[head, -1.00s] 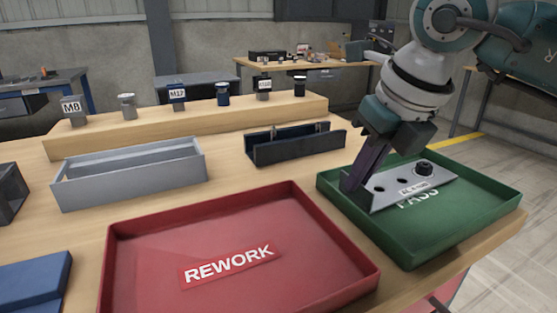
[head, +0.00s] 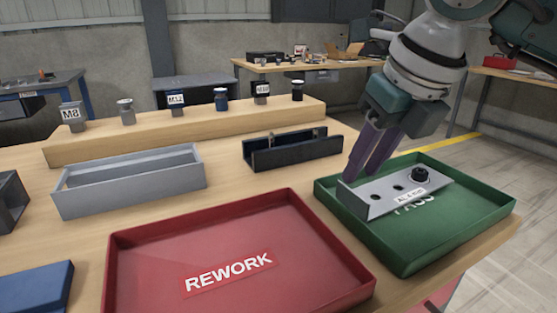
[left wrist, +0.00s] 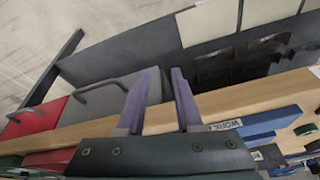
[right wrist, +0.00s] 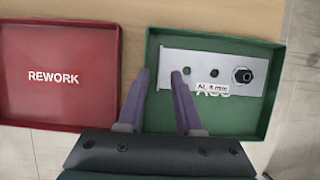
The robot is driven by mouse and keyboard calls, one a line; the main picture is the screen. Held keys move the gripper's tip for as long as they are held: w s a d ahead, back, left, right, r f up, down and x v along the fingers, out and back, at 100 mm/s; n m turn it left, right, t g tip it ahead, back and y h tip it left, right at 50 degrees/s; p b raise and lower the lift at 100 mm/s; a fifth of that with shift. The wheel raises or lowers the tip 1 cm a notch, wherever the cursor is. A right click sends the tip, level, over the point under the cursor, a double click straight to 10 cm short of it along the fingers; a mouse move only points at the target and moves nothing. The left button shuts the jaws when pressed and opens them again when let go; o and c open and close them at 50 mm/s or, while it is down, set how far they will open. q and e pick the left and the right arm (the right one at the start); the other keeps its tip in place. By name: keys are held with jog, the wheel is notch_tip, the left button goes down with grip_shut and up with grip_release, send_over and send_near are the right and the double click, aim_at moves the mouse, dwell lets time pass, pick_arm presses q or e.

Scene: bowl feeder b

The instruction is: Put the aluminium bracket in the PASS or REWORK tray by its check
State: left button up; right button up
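The aluminium bracket (head: 388,192) lies in the green PASS tray (head: 465,229), with holes, a dark bolt (head: 419,175) at one end and a label that appears to read "AL 4 mm". It also shows flat over the PASS lettering in the right wrist view (right wrist: 203,62). The red REWORK tray (head: 140,283) is empty. My right gripper (head: 362,180) is open and empty, just above the bracket's left end; in the right wrist view its fingers (right wrist: 160,73) are apart. My left gripper (left wrist: 163,72) is open and empty, seen only in the left wrist view.
A grey bin (head: 130,195) and a dark channel fixture (head: 293,152) stand behind the trays. A wooden step (head: 190,135) holds several labelled bolts and gauges. A blue block (head: 35,288) is at front left. The PASS tray is near the table's right edge.

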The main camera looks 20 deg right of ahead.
jog(key=v, duration=0.9)
jog(key=shift+p, duration=0.3)
